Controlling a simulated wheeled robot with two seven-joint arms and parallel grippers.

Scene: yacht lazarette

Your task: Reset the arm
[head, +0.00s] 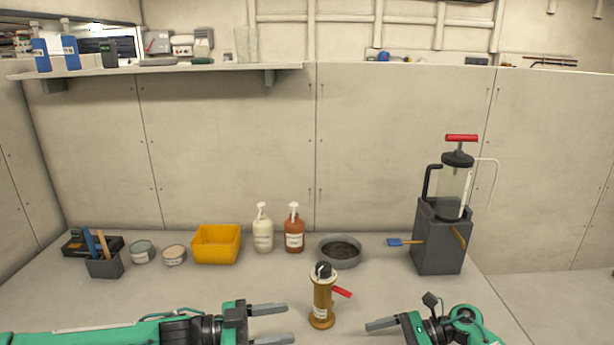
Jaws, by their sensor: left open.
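My left arm comes in from the lower left, and its gripper (277,325) is open and empty over the front of the worktop, its two fingers apart and pointing right. My right gripper (381,324) is at the lower right and points left. Only one finger of it shows clearly, so its opening cannot be told. Between the two grippers a brass-coloured cylinder (321,304) with a black top and a red lever (341,291) stands upright. Neither gripper visibly touches it.
Behind stand a yellow bin (216,244), two pump bottles (263,235) (294,234), a grey round dish (340,251) and two small tins (143,252) (174,255). A tall pump (457,185) on a dark block (437,244) stands right. The worktop's front left is largely clear.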

